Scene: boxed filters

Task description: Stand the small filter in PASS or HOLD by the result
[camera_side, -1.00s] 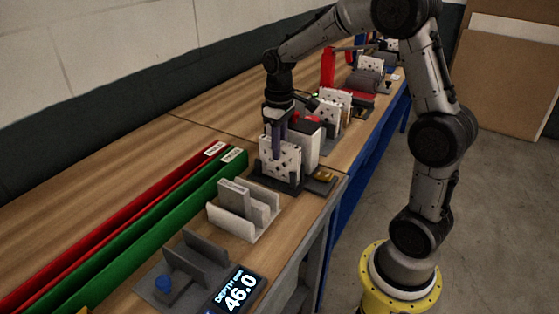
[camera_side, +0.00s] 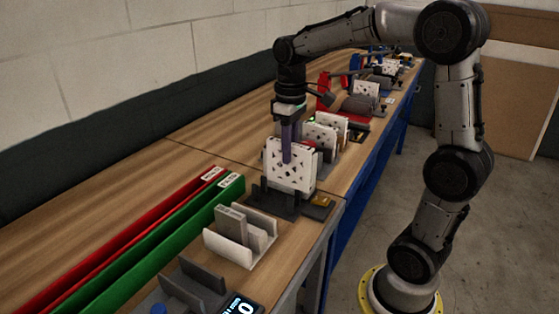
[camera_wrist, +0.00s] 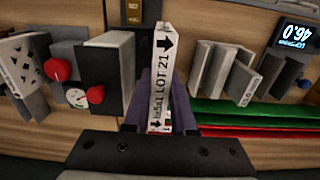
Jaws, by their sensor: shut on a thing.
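My gripper (camera_side: 287,150), with purple fingers, is shut on a white perforated filter (camera_side: 303,172). The filter is upright, with its lower edge at or just above the dark slotted stand (camera_side: 270,205); I cannot tell whether they touch. In the wrist view the filter's edge (camera_wrist: 161,70) lies between my fingers (camera_wrist: 160,118) and reads "LOT 21", with arrows. A red channel (camera_side: 130,235) and a green channel (camera_side: 160,245) run side by side at the left. Their end labels are too small to read surely. The display (camera_wrist: 296,34) reads 46.0, upside down.
A light grey holder (camera_side: 232,250) with grey upright pieces stands in front of the slotted stand. A grey block with a red knob and dial (camera_wrist: 108,68) is close beside the filter. More filters and fixtures line the bench behind. Bare wood lies left of the stand.

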